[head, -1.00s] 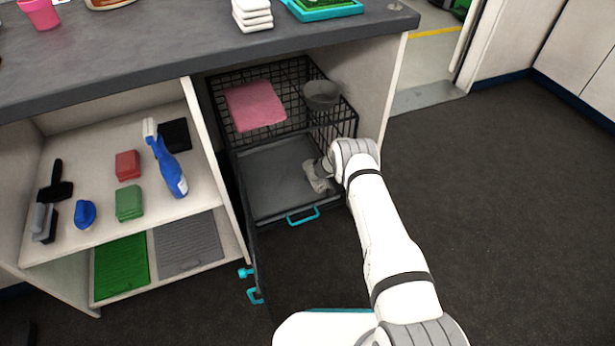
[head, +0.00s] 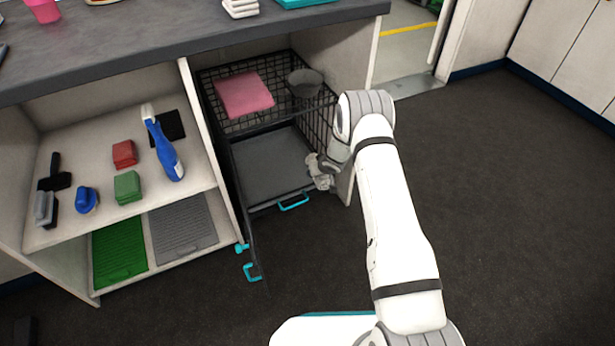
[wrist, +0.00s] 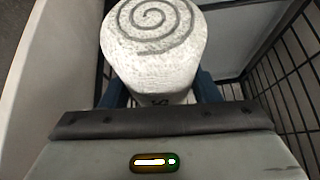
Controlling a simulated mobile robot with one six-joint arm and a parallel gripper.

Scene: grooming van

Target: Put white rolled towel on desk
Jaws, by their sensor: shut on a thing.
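The white rolled towel (wrist: 155,65) fills the top middle of the wrist view, its grey spiral end facing up. My gripper (wrist: 155,100) is shut on it, with a blue finger on each side. In the head view my gripper (head: 322,172) is low at the right side of the open wire crate, and the towel is hard to make out there. The desk (head: 150,45) is the dark grey counter top above the crate.
The crate (head: 268,205) holds a pink cloth (head: 245,93) and a grey bowl (head: 305,82). Its open door (head: 248,230) stands at the left. White folded towels (head: 240,8) and a teal tray (head: 305,2) are on the desk. Shelves at left hold a blue spray bottle (head: 165,150).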

